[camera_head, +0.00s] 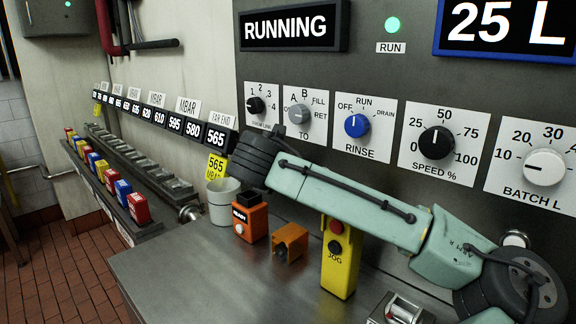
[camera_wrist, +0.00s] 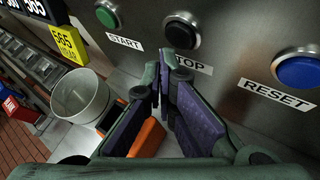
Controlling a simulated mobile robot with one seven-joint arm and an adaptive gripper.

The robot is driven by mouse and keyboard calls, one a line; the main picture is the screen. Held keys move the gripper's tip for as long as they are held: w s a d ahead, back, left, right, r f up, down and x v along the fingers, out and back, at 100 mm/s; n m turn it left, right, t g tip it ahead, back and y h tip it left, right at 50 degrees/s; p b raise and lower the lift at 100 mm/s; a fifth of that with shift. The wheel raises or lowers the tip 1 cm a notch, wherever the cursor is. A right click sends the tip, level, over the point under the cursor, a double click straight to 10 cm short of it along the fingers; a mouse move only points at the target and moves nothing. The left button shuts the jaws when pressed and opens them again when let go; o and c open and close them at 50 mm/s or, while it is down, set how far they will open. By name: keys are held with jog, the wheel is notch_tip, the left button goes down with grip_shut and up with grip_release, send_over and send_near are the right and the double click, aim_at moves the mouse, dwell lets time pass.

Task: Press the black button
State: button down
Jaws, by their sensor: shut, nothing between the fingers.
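A black button (camera_wrist: 182,32) sits on the grey panel above the label STOP in the wrist view, between a green START button and a blue RESET button. My gripper (camera_wrist: 165,85) is shut and empty, its purple-padded fingers below and in front of the black button. The fingertips cover part of the STOP label; I cannot tell whether they touch the panel. A separate yellow JOG pendant (camera_head: 340,272) there also carries a small black button (camera_head: 335,247) below a red one.
The green START button (camera_wrist: 108,16) and blue RESET button (camera_wrist: 297,72) flank the black one. A white cup (camera_head: 222,205), an orange box (camera_head: 250,224) and an orange bracket (camera_head: 290,243) stand on the metal counter (camera_head: 190,275). Dials line the panel above.

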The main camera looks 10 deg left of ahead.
jog(key=shift+w+d, duration=0.1)
jog(key=shift+w, duration=0.05)
jog(key=shift+w+d+p, duration=0.15)
jog(key=shift+w+p, duration=0.05)
jog(key=shift+p, duration=0.1)
jog(key=shift+w+d+p, duration=0.25)
jog(key=shift+w+p, duration=0.05)
jog(key=shift+w, duration=0.1)
dwell(0.6)
jog(key=shift+s+a, duration=0.45)
jog(key=shift+s, duration=0.3)
jog(key=s+a, duration=0.2)
jog(key=s, duration=0.2)
jog(key=shift+s+a, duration=0.1)
jog(key=shift+a, duration=0.3)
dwell(1.6)
